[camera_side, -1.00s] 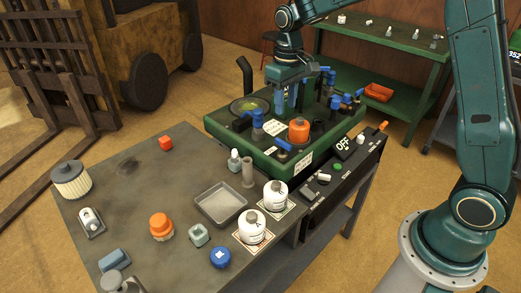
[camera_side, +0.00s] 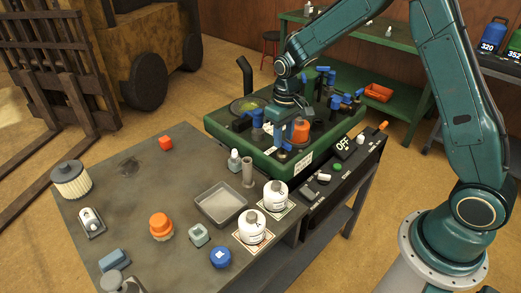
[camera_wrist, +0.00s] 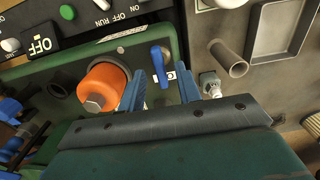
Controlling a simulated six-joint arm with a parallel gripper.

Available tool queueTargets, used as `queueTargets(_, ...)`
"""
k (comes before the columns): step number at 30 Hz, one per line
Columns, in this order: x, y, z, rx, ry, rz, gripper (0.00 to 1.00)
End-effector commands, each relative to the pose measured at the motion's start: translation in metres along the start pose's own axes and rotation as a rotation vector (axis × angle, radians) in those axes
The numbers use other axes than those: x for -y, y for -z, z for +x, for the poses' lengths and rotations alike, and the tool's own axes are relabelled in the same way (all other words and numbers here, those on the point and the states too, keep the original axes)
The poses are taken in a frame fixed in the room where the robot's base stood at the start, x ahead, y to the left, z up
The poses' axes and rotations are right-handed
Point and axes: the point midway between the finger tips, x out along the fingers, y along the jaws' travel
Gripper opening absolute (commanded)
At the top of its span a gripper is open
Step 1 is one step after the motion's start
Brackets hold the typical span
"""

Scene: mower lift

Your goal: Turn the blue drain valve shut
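A blue valve lever (camera_wrist: 160,65) sits on the front edge of the green machine (camera_side: 228,137), beside a small white label. In the wrist view it shows between and just beyond the tips of my gripper (camera_wrist: 160,82), whose two blue fingers are spread apart with nothing held.
The orange filter (camera_wrist: 103,83) stands close beside one finger. Other blue valves (camera_side: 346,101) stand on the machine. A control panel reading OFF (camera_side: 342,146) lies right of it. The grey table (camera_side: 125,185) holds a tray (camera_side: 205,213), white bottles and small parts.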

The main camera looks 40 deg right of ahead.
Motion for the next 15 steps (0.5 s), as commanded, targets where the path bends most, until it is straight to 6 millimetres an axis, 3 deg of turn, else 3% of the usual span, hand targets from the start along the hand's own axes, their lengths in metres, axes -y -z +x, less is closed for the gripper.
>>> queueTargets(6, 0.0, 0.0, 0.024, 0.001, 0.0, 0.0, 0.34)
queueTargets(15, 0.0, 0.0, 0.032, 0.0, 0.0, 0.0, 0.34)
